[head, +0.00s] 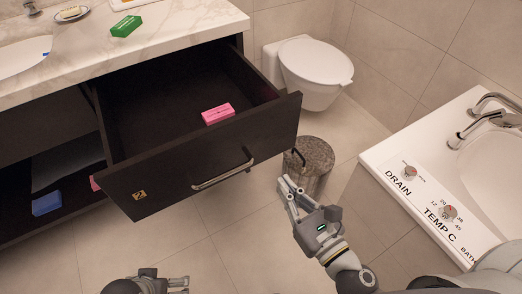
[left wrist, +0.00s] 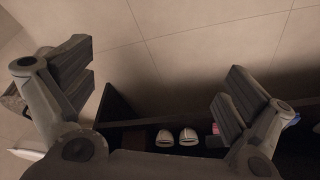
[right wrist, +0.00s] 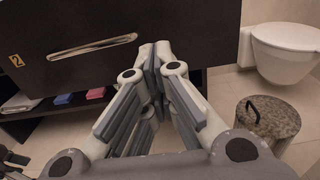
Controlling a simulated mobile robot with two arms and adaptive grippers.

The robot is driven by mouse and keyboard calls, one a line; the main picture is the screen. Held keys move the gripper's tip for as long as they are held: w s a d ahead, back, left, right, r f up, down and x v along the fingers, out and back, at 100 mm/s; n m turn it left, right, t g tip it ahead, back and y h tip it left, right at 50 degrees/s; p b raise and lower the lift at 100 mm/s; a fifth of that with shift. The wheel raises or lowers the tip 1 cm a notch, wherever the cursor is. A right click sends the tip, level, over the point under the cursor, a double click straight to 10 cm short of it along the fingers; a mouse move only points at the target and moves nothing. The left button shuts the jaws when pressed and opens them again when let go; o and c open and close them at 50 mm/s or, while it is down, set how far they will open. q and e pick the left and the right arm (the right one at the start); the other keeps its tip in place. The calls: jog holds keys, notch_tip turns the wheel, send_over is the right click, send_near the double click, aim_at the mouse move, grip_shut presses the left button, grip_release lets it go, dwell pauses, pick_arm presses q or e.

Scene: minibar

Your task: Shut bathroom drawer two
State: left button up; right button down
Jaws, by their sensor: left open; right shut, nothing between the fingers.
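The dark drawer marked 2 (head: 200,165) is pulled open under the marble counter, with a metal bar handle (head: 222,169) on its front. A pink box (head: 218,114) lies inside it. In the right wrist view the drawer front (right wrist: 88,20) fills the upper left. My right gripper (head: 286,188) is shut and empty, pointing at the drawer front near its right end; it also shows in the right wrist view (right wrist: 160,65). Whether it touches the front is unclear. My left gripper (left wrist: 155,85) is open and empty, low near the bottom edge of the head view.
A speckled bin (head: 313,167) stands right of the drawer's corner, close to my right gripper. A toilet (head: 312,72) is behind it. A bathtub (head: 408,190) is at the right. An open lower shelf holds a blue box (head: 47,203). Tiled floor lies in front.

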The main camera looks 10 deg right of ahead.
jog(key=p, duration=0.2)
send_near(255, 147)
jog(key=p+x, duration=0.1)
jog(key=x, duration=0.5)
jog(key=shift+w+p, duration=0.15)
jog(key=shift+p, duration=0.25)
pick_arm(q)
notch_tip(255, 147, down, 14)
jog(key=s, duration=0.2)
jog(key=shift+s+f+g, duration=0.2)
jog(key=shift+s+g, duration=0.1)
jog(key=shift+g, duration=0.1)
pick_arm(e)
jog(key=shift+w+a, duration=0.15)
jog(key=shift+w, duration=0.3)
pick_arm(q)
jog(key=shift+a, duration=0.1)
